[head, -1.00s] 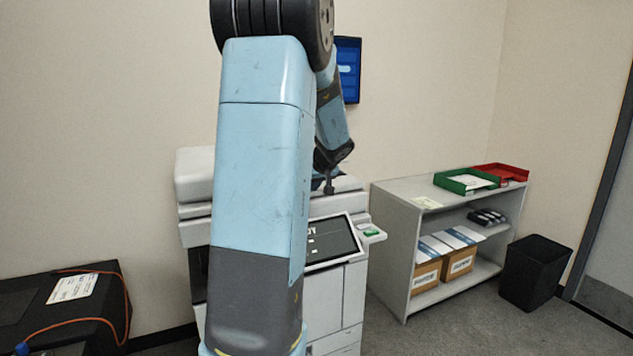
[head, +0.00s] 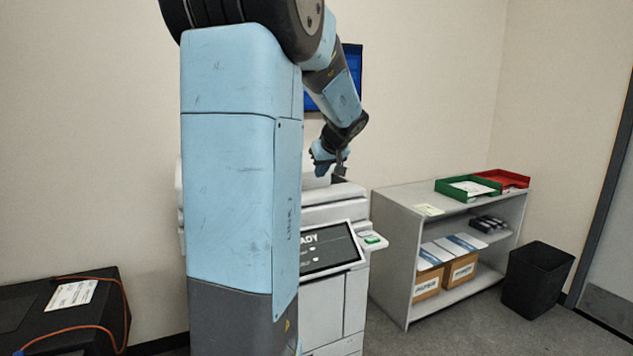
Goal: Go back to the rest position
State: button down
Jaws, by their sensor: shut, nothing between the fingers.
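My arm fills the left-centre of the head view, with its large blue link upright in front of a white copier (head: 335,318). My gripper (head: 341,174) hangs at the end of the forearm, above the copier's top and apart from the wall screen. It is small in the picture, looks shut, and holds nothing that I can see. The copier's tilted touch panel (head: 328,249) shows "READY" in part, with the rest hidden by my arm. A green button or tag (head: 372,240) sits right of the panel.
A grey shelf unit (head: 397,255) stands to the right, with a green tray (head: 452,191), a red tray (head: 514,180) and boxes (head: 427,283). A black bin (head: 537,279) is beside it. A black case (head: 40,325) with an orange cable lies left. A blue screen (head: 352,62) hangs behind.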

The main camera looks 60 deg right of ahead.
jog(key=v, duration=0.3)
jog(key=shift+s, duration=0.25)
jog(key=shift+a, duration=0.1)
jog(key=w+a+n+y, duration=0.1)
jog(key=w+a, duration=0.3)
jog(key=a, duration=0.5)
jog(key=w+a+n+y, duration=0.1)
jog(key=w+a, duration=0.4)
jog(key=a, duration=0.5)
jog(key=w+a+n+y, duration=0.15)
jog(key=w+a, duration=0.25)
jog(key=a, duration=0.5)
jog(key=s+a+f+n, duration=0.1)
jog(key=s+a, duration=0.2)
jog(key=a, duration=0.5)
jog(key=s+a+f+n+y, duration=0.1)
jog(key=s+a+f, duration=0.1)
jog(key=a, duration=0.6)
jog(key=s+a+f+n, duration=0.1)
jog(key=s+a, duration=0.3)
jog(key=a, duration=0.5)
jog(key=shift+f+g, duration=0.25)
jog(key=shift+g, duration=0.15)
